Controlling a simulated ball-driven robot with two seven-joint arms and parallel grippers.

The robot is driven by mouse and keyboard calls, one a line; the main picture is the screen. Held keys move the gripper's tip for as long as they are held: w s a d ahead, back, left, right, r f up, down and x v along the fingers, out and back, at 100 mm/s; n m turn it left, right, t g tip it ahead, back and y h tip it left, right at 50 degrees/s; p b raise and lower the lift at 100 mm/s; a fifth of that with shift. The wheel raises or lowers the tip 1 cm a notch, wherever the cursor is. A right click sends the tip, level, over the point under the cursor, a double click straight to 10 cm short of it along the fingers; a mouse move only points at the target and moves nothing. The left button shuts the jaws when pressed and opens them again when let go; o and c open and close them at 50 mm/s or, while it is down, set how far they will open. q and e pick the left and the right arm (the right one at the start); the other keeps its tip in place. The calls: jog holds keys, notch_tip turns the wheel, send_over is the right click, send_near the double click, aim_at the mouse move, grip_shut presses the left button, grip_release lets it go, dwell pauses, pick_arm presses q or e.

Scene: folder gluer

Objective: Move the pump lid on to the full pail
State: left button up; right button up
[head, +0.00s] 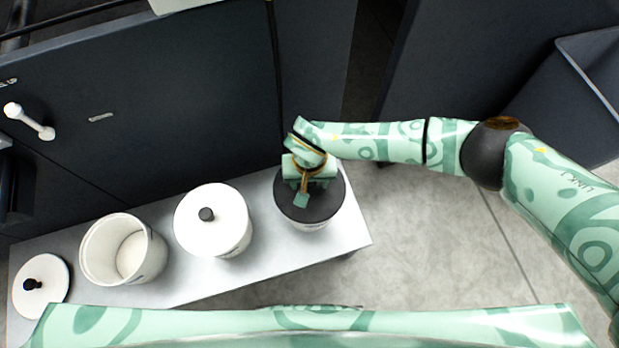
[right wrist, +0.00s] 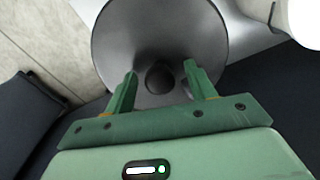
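A dark grey round lid (head: 325,206) sits on a pail (head: 312,227) at the right end of the bench. My right gripper (head: 303,194) is over this lid, coming from the right. In the right wrist view the same dark lid (right wrist: 160,30) has a black knob (right wrist: 160,77) between my two spread fingers, with a gap on each side. An open white pail (head: 92,254) shows white contents low inside. Another white pail wears a white lid (head: 225,203) with a black knob. I cannot tell from labels which is the pump lid. My left gripper is out of view.
The pails stand in a row on a light grey bench (head: 195,284). A loose white lid (head: 50,277) with a dark knob lies at its left end. Dark cabinet panels (head: 160,110) with a white handle (head: 29,121) rise behind. Open floor (head: 440,240) lies to the right.

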jog(key=shift+r, duration=0.35)
pick_arm(q)
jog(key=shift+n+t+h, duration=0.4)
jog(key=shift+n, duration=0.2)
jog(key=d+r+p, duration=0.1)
jog(key=p, duration=0.1)
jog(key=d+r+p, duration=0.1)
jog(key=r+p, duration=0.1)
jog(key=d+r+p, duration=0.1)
jog(key=p, duration=0.2)
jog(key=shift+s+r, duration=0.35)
pick_arm(e)
notch_tip(320, 180, up, 16)
jog(key=shift+f, duration=0.15)
jog(key=shift+s+f, duration=0.1)
